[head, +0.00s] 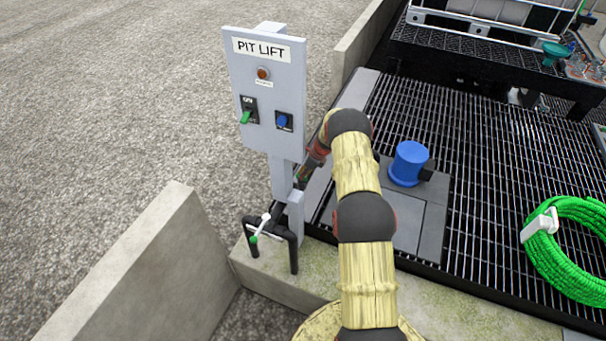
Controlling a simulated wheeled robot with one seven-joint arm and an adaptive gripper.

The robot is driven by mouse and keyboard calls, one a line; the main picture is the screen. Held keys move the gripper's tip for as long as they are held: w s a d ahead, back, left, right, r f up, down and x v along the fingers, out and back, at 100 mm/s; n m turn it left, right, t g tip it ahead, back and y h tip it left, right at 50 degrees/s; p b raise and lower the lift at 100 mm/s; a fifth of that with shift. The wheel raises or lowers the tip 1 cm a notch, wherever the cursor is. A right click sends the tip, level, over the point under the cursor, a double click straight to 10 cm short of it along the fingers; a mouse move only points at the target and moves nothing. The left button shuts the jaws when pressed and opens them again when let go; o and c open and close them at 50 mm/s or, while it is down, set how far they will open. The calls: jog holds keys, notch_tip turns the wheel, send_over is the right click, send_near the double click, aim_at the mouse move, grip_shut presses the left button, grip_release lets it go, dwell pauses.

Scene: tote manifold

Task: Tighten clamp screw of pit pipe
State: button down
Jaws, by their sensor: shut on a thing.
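My arm reaches up from the bottom and bends down to the left.
The PIT LIFT panel (265,90) stands close left of my gripper. A blue-capped fitting (408,163) stands on a grey plate to the right. A coiled green hose (575,260) lies on the black grating (480,150). Concrete walls (140,270) edge the left.

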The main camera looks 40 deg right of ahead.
dwell(0.4)
jog(key=c, duration=1.8)
grip_release()
jog(key=shift+c, duration=0.2)
jog(key=v, duration=1.2)
jog(key=shift+f, duration=0.1)
